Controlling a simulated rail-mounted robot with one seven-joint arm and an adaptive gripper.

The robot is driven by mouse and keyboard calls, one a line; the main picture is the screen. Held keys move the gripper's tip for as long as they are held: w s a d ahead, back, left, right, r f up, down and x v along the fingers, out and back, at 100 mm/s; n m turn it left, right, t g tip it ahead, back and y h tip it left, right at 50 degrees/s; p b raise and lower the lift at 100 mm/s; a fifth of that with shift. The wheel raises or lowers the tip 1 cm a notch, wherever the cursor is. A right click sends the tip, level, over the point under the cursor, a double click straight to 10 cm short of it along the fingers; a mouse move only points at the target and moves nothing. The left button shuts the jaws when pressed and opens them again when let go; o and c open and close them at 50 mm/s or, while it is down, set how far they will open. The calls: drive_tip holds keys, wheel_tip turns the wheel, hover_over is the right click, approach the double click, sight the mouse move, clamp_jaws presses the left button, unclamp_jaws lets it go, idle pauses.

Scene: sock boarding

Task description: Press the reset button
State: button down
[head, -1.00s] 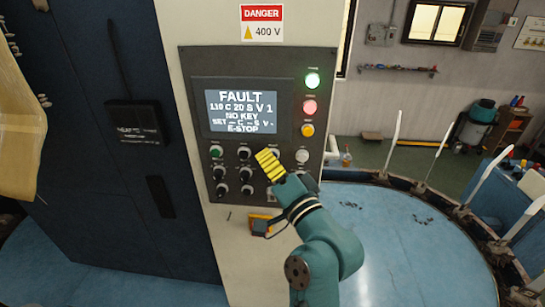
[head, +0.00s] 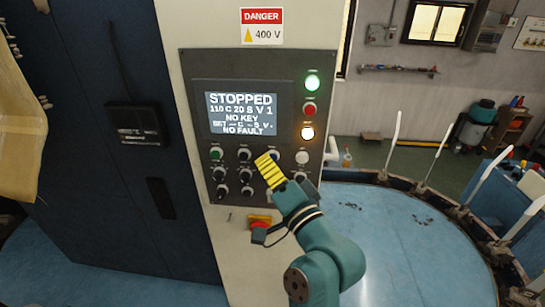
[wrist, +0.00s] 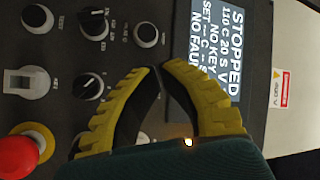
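The control panel (head: 190,85) stands upright ahead, with knobs and buttons below its screen (head: 241,112). The screen reads STOPPED and NO FAULT. I cannot read the button labels, so I cannot tell which is reset. A pale round button (head: 302,157) is at the upper right of the control rows and a green one (head: 216,153) at the upper left. My gripper (head: 264,160), with yellow fingers, is in front of the controls. Its fingertips (wrist: 155,68) meet, with nothing between them. It hides some controls.
A red emergency stop (head: 259,226) on a yellow box is below the controls, close to my arm; it also shows in the wrist view (wrist: 16,153). A dark cabinet (head: 90,200) is on the left. A round blue table (head: 400,235) is on the right.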

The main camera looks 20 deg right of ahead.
drive_tip(key=s+a, duration=0.1)
drive_tip(key=s+p, duration=0.1)
drive_tip(key=s, duration=0.1)
drive_tip(key=s+a, duration=0.1)
drive_tip(key=shift+s+a, duration=0.15)
drive_tip(key=shift+a, duration=0.15)
idle(0.8)
drive_tip(key=s+a+r+n+y+p, duration=0.1)
drive_tip(key=s+a+r+n+p, duration=0.15)
drive_tip(key=a+r, duration=0.35)
drive_tip(key=s+a+r+n+y+p, duration=0.2)
drive_tip(key=a+r+n+p, duration=0.15)
drive_tip(key=a+r, duration=0.3)
drive_tip(key=s+d+r+n+t+h, duration=0.1)
drive_tip(key=s+d+r+n+h, duration=0.1)
drive_tip(key=s, duration=0.3)
drive_tip(key=s+d+r+n+t+h, duration=0.1)
drive_tip(key=s+d+r+n+h, duration=0.1)
drive_tip(key=s+r+h, duration=0.1)
drive_tip(key=shift+s+n+h+p, duration=0.3)
drive_tip(key=shift+s+h+p, duration=0.2)
drive_tip(key=shift+s, duration=0.55)
